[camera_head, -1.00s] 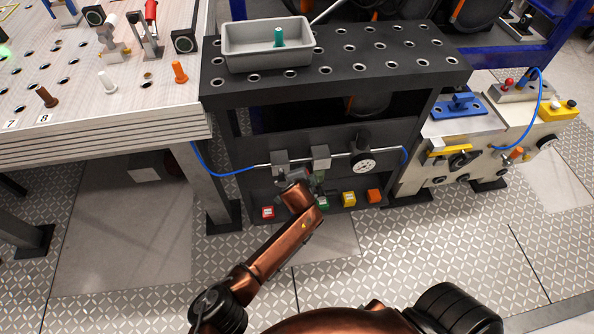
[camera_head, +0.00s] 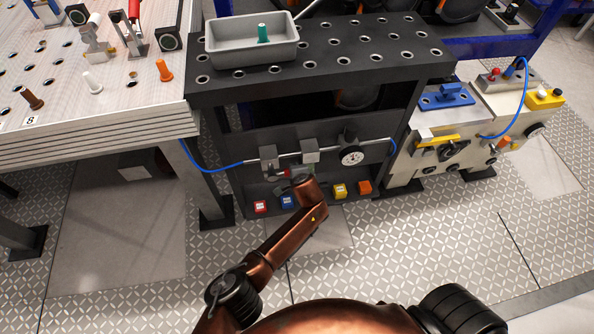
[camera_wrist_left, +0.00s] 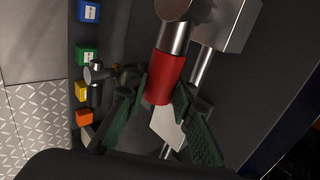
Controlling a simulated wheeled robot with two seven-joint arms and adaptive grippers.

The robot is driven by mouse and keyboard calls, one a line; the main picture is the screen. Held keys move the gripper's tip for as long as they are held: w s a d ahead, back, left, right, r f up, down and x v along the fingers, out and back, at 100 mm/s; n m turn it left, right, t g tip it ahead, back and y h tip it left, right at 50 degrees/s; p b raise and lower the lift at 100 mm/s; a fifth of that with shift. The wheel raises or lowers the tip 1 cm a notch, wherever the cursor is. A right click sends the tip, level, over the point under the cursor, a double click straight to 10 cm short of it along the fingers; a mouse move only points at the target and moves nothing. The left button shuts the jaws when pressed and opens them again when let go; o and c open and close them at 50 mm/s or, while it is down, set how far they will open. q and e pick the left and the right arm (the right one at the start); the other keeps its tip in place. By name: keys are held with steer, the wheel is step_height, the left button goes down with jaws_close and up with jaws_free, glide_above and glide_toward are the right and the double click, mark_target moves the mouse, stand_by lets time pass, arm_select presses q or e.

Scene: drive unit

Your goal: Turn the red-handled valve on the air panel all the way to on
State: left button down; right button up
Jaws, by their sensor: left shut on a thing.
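The air panel (camera_head: 335,180) stands dark grey under the perforated shelf, with a silver pipe carrying two grey blocks and a round gauge (camera_head: 352,156). The red valve handle (camera_head: 301,171) shows small just below the pipe, partly hidden by my gripper. In the left wrist view the red handle (camera_wrist_left: 166,78) extends from a metal valve body and lies roughly along the pipe. My left gripper (camera_head: 292,180) is shut on it, with green-padded fingers (camera_wrist_left: 160,98) either side of its end. My right gripper is out of view.
Red (camera_head: 260,207), blue (camera_head: 287,201), yellow (camera_head: 340,191) and orange (camera_head: 364,187) blocks sit along the panel's base; a green one (camera_wrist_left: 87,54) shows in the wrist view. A grey bin (camera_head: 252,50) stands on the shelf above. A blue hose (camera_head: 205,165) runs left.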

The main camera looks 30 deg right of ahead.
arm_select(q)
steer(key=shift+s+d+f, duration=0.1)
steer(key=shift+s, duration=0.05)
steer(key=c, duration=1.8)
jaws_free()
steer(key=shift+o, duration=0.9)
steer(key=v, duration=1.2)
